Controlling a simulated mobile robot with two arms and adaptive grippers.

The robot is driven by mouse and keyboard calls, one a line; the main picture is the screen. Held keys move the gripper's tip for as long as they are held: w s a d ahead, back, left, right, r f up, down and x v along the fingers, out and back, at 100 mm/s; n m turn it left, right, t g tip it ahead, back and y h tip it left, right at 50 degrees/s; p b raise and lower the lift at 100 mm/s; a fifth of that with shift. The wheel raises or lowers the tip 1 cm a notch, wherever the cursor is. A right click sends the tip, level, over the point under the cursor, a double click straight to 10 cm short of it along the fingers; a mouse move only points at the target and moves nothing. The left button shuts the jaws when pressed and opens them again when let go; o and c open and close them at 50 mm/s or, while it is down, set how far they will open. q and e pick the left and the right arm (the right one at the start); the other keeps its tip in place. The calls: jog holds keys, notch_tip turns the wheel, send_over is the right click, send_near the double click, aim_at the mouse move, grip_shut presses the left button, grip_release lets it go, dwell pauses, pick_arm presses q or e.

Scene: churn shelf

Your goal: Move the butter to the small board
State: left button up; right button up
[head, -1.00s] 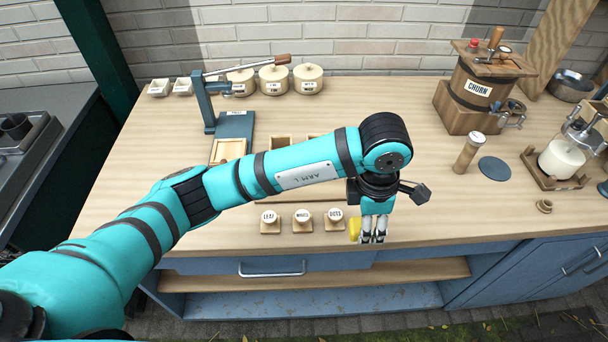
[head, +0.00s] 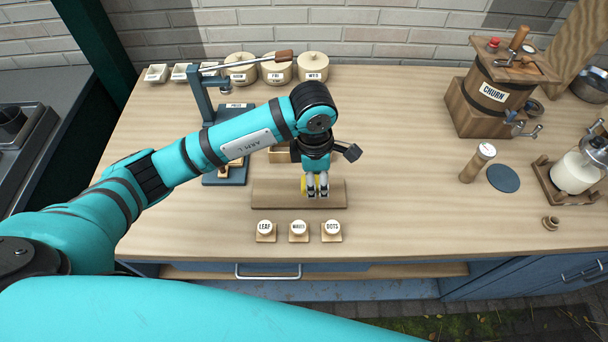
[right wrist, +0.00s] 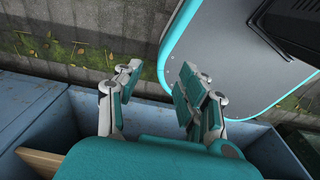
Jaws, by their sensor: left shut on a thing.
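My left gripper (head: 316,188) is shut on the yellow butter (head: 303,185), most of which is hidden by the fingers. It holds the butter in front of or over a small wooden board (head: 267,196) near the middle of the worktop. I cannot tell whether the butter touches the board. In the right wrist view my right gripper (right wrist: 160,78) is open and empty, its fingers apart above the floor and a blue cabinet edge.
Three stamps labelled LEAF (head: 265,229), a middle one (head: 298,229) and DOTS (head: 332,229) stand in front of the board. A blue press (head: 226,140) stands behind left. The churn (head: 494,98) is at the right.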

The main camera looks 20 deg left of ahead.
aim_at(304, 176)
pick_arm(q)
jog(key=a, duration=0.3)
jog(key=shift+w+f+p, duration=0.15)
jog(key=shift+w+p, duration=0.15)
jog(key=shift+p, duration=0.05)
jog(key=shift+a+f, duration=0.1)
jog(key=shift+f, duration=0.1)
notch_tip(304, 176, down, 3)
jog(key=shift+p, duration=0.85)
jog(key=shift+f, duration=0.15)
jog(key=shift+f+b, duration=0.15)
jog(key=shift+b, duration=0.15)
jog(key=o, duration=1.2)
jog(key=shift+c, duration=0.2)
pick_arm(e)
jog(key=w+r, duration=0.1)
jog(key=r, duration=0.1)
jog(key=shift+w+r, duration=0.3)
jog(key=shift+w, duration=0.05)
pick_arm(q)
jog(key=shift+r, duration=0.2)
pick_arm(e)
jog(key=shift+r, duration=0.1)
